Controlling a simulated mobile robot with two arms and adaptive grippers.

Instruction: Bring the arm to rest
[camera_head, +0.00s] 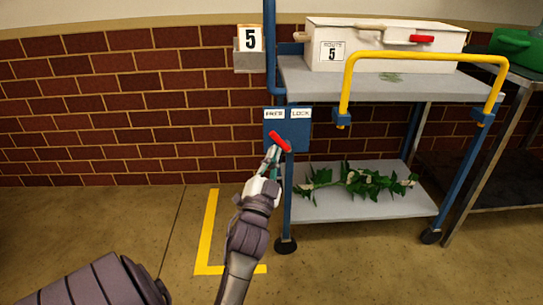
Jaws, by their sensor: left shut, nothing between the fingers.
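My left gripper (273,154) is at the middle of the head view, at the end of my grey arm. Its fingers are shut with nothing between them. The fingertips are right by a red lever (280,142) on a blue plate (300,130); I cannot tell whether they touch it. The lever slants from upper left to lower right. The plate carries a FREE label (274,114) on the left and a LOCK label (300,114) on the right. My right gripper is not in view.
A blue-framed cart (300,88) with a yellow handle (428,57) bears a white box (375,62) marked 5. Leafy stems (365,182) lie on its lower shelf (350,209). A yellow floor line (206,235) and open floor are on the left, before a brick wall (130,110).

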